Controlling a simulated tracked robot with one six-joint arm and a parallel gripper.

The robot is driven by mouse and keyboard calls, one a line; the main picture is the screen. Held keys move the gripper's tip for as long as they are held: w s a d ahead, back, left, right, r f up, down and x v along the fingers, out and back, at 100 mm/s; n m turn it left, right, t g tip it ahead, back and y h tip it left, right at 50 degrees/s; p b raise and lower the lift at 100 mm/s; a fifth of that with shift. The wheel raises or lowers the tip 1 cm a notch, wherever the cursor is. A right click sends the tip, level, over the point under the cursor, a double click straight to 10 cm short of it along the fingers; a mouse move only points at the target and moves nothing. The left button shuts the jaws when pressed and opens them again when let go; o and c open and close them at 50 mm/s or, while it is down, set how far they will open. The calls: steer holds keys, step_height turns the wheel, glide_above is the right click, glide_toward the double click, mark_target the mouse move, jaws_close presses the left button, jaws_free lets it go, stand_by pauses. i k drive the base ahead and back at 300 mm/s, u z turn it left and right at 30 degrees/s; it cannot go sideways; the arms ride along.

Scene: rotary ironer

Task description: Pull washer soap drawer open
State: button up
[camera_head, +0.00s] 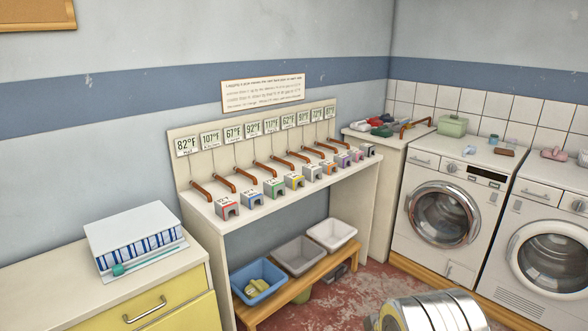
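A white front-loading washer (402,239) stands at the right against the tiled wall, with a round chrome-rimmed door (443,214). Its soap drawer (424,161) is at the upper left of its front and looks shut, flush with the panel. A second white front-loading machine (510,277) stands to its right, cut off by the picture edge, with a similar shut drawer front (541,193). My gripper is not in view. A silver ribbed cylinder at the bottom, probably part of my arm, stands in front of the washers.
A bench with several colored blocks (228,206) and copper pipes runs along the left wall. Plastic bins (258,280) sit on a low wooden shelf (318,270) under it. A yellow-fronted cabinet (185,315) is at lower left. Red-brown floor (375,281) shows before the washers.

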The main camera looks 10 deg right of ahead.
mark_target(432, 160)
steer(key=i, duration=0.7)
steer(key=z, duration=1)
steer(key=i, duration=2.95)
